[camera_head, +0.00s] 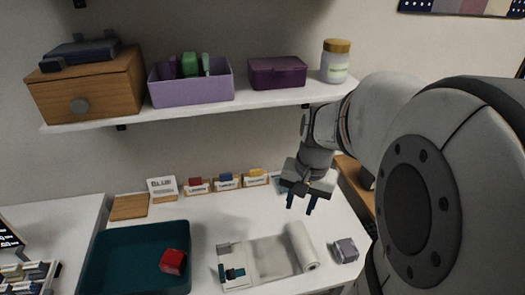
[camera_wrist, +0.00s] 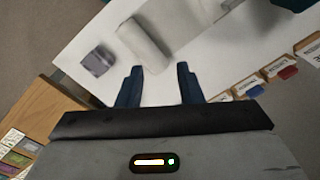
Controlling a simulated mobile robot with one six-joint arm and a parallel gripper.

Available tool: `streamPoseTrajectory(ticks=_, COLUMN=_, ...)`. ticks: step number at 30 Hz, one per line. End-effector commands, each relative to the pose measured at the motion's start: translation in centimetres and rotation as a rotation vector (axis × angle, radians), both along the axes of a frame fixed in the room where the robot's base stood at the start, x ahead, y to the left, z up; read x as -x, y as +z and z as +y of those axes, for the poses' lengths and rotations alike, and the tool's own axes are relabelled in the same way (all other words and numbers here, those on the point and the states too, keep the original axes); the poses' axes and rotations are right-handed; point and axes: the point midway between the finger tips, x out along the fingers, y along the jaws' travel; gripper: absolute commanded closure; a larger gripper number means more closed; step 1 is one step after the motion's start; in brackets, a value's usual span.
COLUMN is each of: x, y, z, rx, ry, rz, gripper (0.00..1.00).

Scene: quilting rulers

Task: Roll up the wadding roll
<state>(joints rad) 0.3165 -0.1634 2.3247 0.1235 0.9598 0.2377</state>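The wadding roll (camera_head: 302,246) is white and lies on the white table, with a flat sheet of wadding (camera_head: 265,260) spread to its left. My gripper (camera_head: 300,207) hangs above the table behind the roll, fingers pointing down. The wrist view shows its two dark blue fingers (camera_wrist: 159,70) apart with nothing between them. The gripper does not touch the roll.
A grey-purple block (camera_head: 345,250) sits right of the roll. A teal tray (camera_head: 110,272) holding a red block (camera_head: 173,261) stands left. Labelled cards with coloured blocks (camera_head: 227,181) line the back. A shelf (camera_head: 200,109) with boxes and a jar (camera_head: 336,62) hangs above.

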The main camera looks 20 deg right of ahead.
Motion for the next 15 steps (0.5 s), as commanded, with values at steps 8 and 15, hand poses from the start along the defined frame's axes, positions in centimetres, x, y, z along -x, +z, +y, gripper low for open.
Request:
streamPoseTrajectory(ticks=8, x=-2.3, y=-7.2, z=-10.7, rx=-0.186, ry=-0.616, rz=0.173, gripper=0.90)
streamPoseTrajectory(ticks=15, x=-1.9, y=-11.1, z=-16.3, rx=-0.290, ry=-0.922, rz=0.253, gripper=1.00)
